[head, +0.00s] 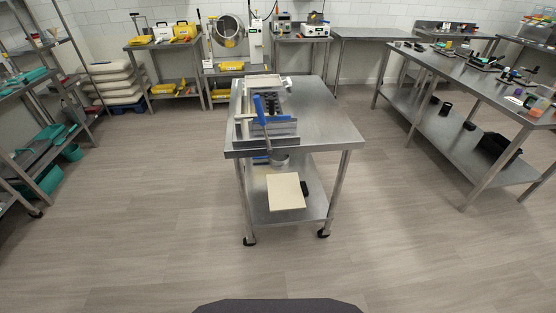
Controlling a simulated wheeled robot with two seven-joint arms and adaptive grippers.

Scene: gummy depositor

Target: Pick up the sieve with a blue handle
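A steel wheeled table (330,125) stands in the middle of the head view. A metal device (284,128) sits on its left half. A long blue handle (259,109) rises at a tilt at the front of this device, with a thin metal part below it. I cannot tell whether this handle belongs to a sieve or is a lever of the device. No sieve can be made out clearly. Neither of my grippers is in view.
A pale board (286,192) and dark items are on the table's lower shelf. The table top's right part is clear. A long bench (470,78) with small tools stands right, shelving (45,150) with teal bins left. The floor between is open.

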